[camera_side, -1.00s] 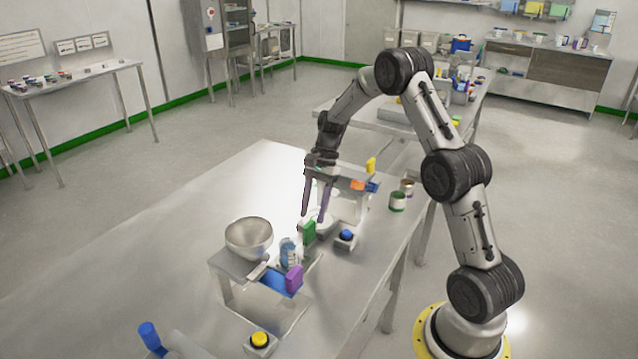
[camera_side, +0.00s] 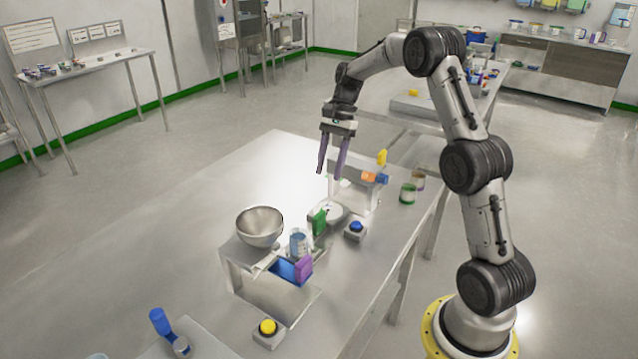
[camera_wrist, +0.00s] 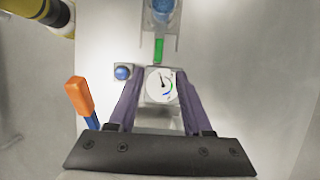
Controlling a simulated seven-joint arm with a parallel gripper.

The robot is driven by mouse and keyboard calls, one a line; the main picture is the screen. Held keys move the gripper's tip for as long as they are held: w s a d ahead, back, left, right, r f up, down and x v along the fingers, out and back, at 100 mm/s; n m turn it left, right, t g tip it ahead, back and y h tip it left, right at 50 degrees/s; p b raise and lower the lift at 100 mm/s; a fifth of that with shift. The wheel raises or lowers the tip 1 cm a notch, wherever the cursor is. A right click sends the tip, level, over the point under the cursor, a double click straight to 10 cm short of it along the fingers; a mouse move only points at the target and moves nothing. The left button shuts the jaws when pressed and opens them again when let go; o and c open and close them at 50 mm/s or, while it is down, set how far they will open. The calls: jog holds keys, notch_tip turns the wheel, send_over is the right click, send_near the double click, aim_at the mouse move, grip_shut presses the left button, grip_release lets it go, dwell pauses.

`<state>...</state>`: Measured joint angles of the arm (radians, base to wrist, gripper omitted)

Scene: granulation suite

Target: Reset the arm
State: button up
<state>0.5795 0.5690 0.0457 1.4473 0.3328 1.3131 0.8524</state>
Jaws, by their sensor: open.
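My gripper (camera_side: 331,172) is open and empty, raised above the steel table (camera_side: 190,215) with its purple fingers pointing down. In the wrist view my gripper (camera_wrist: 158,92) spreads its fingers on either side of a round white dial (camera_wrist: 161,85) with a dark needle, which lies below and beyond them. Nothing is seen between the fingertips. In the side view the round white piece (camera_side: 333,213) stands below the fingers, beside a green tab (camera_side: 319,221).
A steel bowl (camera_side: 259,226) sits on a raised stand, with a clear container of blue material (camera_side: 299,242) and a purple tab (camera_side: 304,267) nearby. A blue button (camera_side: 356,226) and yellow button (camera_side: 268,327) stand in front. An orange-handled item (camera_wrist: 79,97) lies left of my fingers.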

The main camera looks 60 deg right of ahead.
jog(key=s+a+r+n+t+h, duration=0.1)
jog(key=s+a+r+n, duration=0.2)
jog(key=s+a+r, duration=0.35)
jog(key=s+a+r+n+t+h, duration=0.1)
jog(key=s+a+r+n+t, duration=0.15)
jog(key=a+r, duration=0.75)
jog(key=s+a+n+t+h, duration=0.1)
jog(key=s+a+n, duration=0.15)
jog(key=s, duration=0.35)
jog(key=s+a+n, duration=0.1)
jog(key=s+n, duration=0.3)
jog(key=s, duration=0.2)
jog(key=s+d+f+n+t+h, duration=0.1)
jog(key=s+f+n, duration=0.3)
jog(key=f+n, duration=0.1)
jog(key=shift+s+f+n, duration=0.2)
jog(key=shift+f+n, duration=0.2)
jog(key=shift+f, duration=0.5)
